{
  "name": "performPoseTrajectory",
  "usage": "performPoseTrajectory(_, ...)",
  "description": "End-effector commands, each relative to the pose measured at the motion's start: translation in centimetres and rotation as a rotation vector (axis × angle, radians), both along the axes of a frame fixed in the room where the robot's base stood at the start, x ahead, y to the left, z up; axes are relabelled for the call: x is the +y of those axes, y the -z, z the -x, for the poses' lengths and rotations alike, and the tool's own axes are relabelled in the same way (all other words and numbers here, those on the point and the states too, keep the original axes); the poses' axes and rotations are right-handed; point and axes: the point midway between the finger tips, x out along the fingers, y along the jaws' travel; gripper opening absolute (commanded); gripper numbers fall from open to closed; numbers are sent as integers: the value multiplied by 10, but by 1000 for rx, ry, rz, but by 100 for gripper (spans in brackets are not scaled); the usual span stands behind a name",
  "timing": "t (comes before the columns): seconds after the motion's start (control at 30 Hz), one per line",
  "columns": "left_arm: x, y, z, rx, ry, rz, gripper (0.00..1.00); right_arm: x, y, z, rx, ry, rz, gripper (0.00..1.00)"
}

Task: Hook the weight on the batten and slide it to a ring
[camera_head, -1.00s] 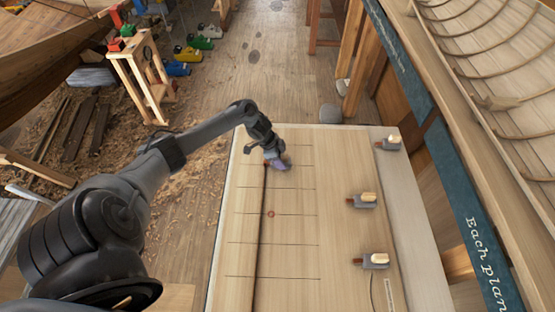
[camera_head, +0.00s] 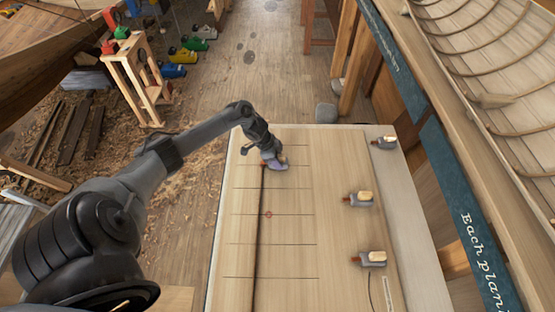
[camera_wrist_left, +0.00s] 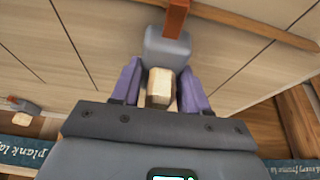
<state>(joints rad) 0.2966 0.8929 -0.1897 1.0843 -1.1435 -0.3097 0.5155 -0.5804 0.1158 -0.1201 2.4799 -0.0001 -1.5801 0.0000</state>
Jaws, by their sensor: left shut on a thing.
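My left gripper (camera_head: 274,164), with purple fingers, is near the far end of the board. In the left wrist view the gripper (camera_wrist_left: 160,88) is shut on the cream handle of a grey weight (camera_wrist_left: 167,48). The weight's red-brown hook (camera_wrist_left: 176,16) points away from the gripper and overlaps the batten (camera_wrist_left: 235,20). I cannot tell whether the hook touches it. In the head view the thin dark batten (camera_head: 261,215) runs lengthwise down the board. A small red ring (camera_head: 268,214) is marked beside the batten, nearer than the gripper. My right gripper is out of view.
Three more weights, at the far (camera_head: 383,143), middle (camera_head: 359,199) and near (camera_head: 370,259) positions, sit along the right of the pale board (camera_head: 335,225). Thin cross lines mark the board. Its middle, between batten and weights, is clear. A blue lettered strip (camera_head: 470,215) runs beyond the right edge.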

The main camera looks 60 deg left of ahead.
Motion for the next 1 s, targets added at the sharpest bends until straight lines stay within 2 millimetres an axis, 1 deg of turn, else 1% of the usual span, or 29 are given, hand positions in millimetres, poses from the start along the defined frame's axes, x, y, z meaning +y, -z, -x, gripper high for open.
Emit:
performPoseTrajectory(0.9,0,0,-1,-4,0,0,0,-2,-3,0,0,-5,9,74)
performPoseTrajectory(0.93,0,0,-1,-4,0,0,48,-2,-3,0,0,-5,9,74)
performPoseTrajectory(1.0,0,1,-1,-3,1,1,58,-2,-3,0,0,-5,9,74)
